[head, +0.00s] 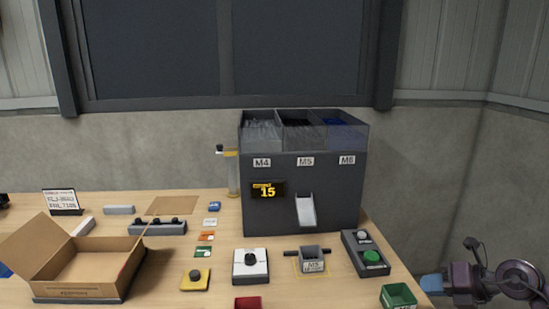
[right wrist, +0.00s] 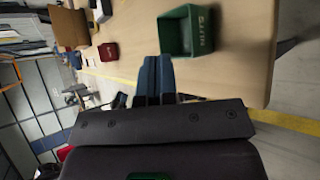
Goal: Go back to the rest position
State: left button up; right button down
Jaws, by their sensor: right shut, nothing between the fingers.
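My right gripper (head: 432,283) is at the lower right of the head view, just past the table's right edge. Its blue fingers are together and hold nothing. In the right wrist view the shut fingers (right wrist: 153,78) point toward the table, beside a green bin (right wrist: 188,33). This green bin (head: 398,296) also shows in the head view, left of the gripper and apart from it. My left gripper cannot be made out in the head view.
The feeder (head: 300,195) stands at the back, its display reading 15. In front are a grey M5 bin (head: 314,264), a green-button box (head: 366,254), a dial box (head: 251,265) and a red bin (head: 247,303). An open cardboard box (head: 75,292) sits at left.

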jog(key=a, duration=0.1)
jog(key=s+a+f+m+y, duration=0.1)
jog(key=a, duration=0.1)
jog(key=s+a+f+m+t+y, duration=0.1)
jog(key=shift+s+a, duration=0.15)
jog(key=shift+s, duration=0.1)
pick_arm(q)
jog(key=s+f, duration=0.1)
jog(key=s+f+p, duration=0.1)
jog(key=shift+s+a+f+g, duration=0.2)
jog(key=shift+s+a+g, duration=0.1)
jog(key=shift+a, duration=0.1)
pick_arm(e)
jog(key=s+a+f+m+t+h, duration=0.1)
jog(key=s+f+m+h, duration=0.4)
jog(key=s+f+m, duration=0.4)
jog(key=s+a+f+m+t+h, duration=0.1)
jog(key=s+a+f+m+h, duration=0.1)
jog(key=s+f+m+h, duration=0.3)
jog(key=s+f+m, duration=0.4)
jog(key=s+m, duration=0.7)
jog(key=m, duration=0.6)
jog(key=shift+a+f+t, duration=0.2)
jog(key=shift+f+t, duration=0.05)
jog(key=shift+t, duration=0.15)
